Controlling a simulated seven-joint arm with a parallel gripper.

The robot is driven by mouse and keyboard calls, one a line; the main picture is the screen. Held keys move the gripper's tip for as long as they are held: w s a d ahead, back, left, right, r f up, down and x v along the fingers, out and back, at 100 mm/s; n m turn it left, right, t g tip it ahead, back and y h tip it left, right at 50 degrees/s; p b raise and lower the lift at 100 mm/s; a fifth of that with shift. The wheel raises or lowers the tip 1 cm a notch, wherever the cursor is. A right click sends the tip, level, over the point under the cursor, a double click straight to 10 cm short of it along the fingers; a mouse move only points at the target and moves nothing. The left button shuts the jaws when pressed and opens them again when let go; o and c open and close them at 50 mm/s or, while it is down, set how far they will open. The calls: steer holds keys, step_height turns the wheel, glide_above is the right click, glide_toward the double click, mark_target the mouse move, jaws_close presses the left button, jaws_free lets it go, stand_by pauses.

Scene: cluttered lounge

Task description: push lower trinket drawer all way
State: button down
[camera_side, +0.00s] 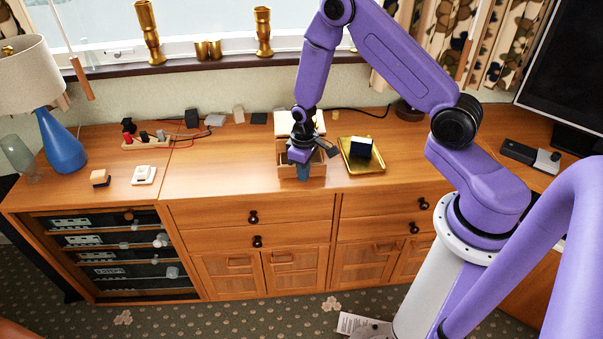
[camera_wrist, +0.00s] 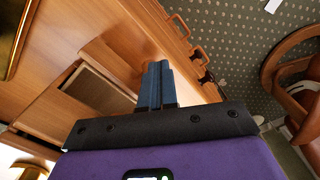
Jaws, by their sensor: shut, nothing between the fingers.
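The small wooden trinket chest (camera_side: 284,143) stands on the wooden sideboard, largely hidden behind my wrist in the side view. A drawer (camera_side: 317,168) juts out toward the front at its lower part. In the wrist view an open drawer (camera_wrist: 112,66) shows a wooden front and a darker inside. My gripper (camera_side: 303,176) is shut and empty, pointing down at the drawer's front. Its blue fingertips also show in the wrist view (camera_wrist: 157,70), beside the drawer's front board. I cannot tell whether they touch it.
A gold tray (camera_side: 376,164) with a black and white block (camera_side: 361,148) stands close right of the chest. A white device (camera_side: 144,175) and a small block (camera_side: 100,178) lie to the left. The sideboard top (camera_side: 220,170) is clear left of the chest.

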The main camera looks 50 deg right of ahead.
steer(key=shift+w+d, duration=0.8)
steer(key=shift+d, duration=0.1)
steer(key=shift+a, duration=0.1)
steer(key=shift+s+a, duration=0.45)
steer(key=shift+s, duration=0.05)
steer(key=shift+r, duration=3.45)
